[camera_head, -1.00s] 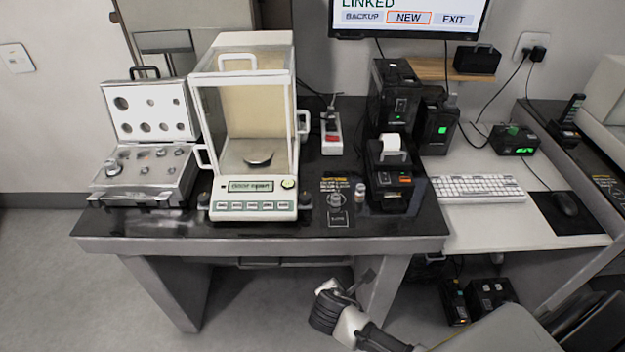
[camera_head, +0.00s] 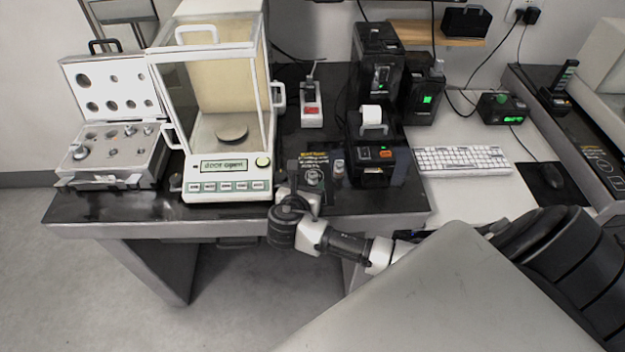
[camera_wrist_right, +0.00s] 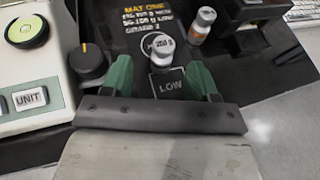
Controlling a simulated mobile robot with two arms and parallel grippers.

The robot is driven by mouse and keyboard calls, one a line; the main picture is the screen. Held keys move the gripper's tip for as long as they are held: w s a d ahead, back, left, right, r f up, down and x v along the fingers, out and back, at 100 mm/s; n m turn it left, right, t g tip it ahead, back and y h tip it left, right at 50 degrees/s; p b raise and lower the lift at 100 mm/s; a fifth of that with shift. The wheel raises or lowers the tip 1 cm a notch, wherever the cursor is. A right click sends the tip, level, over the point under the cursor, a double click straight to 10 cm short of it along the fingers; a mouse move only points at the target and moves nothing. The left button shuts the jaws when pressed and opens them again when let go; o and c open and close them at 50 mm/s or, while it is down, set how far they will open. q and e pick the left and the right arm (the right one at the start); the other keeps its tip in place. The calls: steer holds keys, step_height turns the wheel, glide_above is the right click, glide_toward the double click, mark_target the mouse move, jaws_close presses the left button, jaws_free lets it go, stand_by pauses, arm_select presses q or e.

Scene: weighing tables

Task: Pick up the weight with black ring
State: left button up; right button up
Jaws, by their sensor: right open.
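A silver weight (camera_wrist_right: 160,50) with a labelled top stands on the marked mat, just above the LOW square in the right wrist view. In the head view it (camera_head: 313,177) is partly hidden by my right gripper (camera_head: 305,183). A second small weight (camera_wrist_right: 203,24) with an orange-brown band stands beside it to the right; it also shows in the head view (camera_head: 338,168). I cannot clearly make out a black ring on either. My right gripper (camera_wrist_right: 162,80) is open, its green fingertips apart, with the silver weight ahead between them, nothing held. My left gripper is out of view.
A black printer (camera_head: 372,176) stands to the right. An open weight case (camera_head: 112,175) is far left.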

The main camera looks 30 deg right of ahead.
mark_target(312, 180)
steer(key=x, duration=0.6)
steer(key=shift+w+d+f, duration=0.1)
steer(key=shift+d+f, duration=0.1)
steer(key=shift+d, duration=0.15)
steer(key=shift+r, duration=0.1)
jaws_close()
